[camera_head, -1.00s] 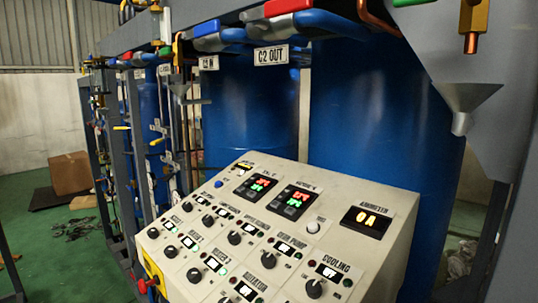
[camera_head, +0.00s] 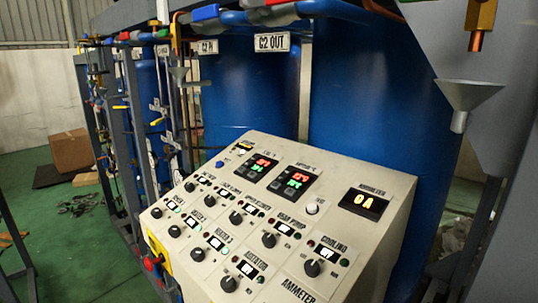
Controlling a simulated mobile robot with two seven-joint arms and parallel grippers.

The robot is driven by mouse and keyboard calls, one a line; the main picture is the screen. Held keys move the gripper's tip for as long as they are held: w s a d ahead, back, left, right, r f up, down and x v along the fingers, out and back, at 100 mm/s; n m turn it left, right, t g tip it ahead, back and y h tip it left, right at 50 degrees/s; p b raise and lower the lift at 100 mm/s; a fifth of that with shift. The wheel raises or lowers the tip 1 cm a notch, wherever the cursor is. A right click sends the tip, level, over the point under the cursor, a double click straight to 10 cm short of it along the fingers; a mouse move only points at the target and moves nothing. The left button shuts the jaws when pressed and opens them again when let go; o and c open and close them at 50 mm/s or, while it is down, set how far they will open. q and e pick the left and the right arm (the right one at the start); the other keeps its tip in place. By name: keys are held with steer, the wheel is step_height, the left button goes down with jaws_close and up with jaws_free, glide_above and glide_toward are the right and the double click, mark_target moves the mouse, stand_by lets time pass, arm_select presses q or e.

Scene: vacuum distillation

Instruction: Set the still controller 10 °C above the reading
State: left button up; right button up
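The control panel (camera_head: 345,228) is a sloped cream box in the middle of the head view. Two black controllers sit in its upper part, a left one (camera_head: 256,168) and a right one (camera_head: 292,183). Each shows a red number above a green number, too small to read surely. Small grey buttons lie beside or below the digits. The label above each controller is too blurred to read surely. Neither of my grippers is in view, and nothing touches the panel.
Several black knobs, such as the cooling knob (camera_head: 312,268), cover the lower panel. Blue tanks (camera_head: 375,110) stand behind. A metal funnel (camera_head: 464,97) hangs at the right. Green floor (camera_head: 100,258) is open at the left.

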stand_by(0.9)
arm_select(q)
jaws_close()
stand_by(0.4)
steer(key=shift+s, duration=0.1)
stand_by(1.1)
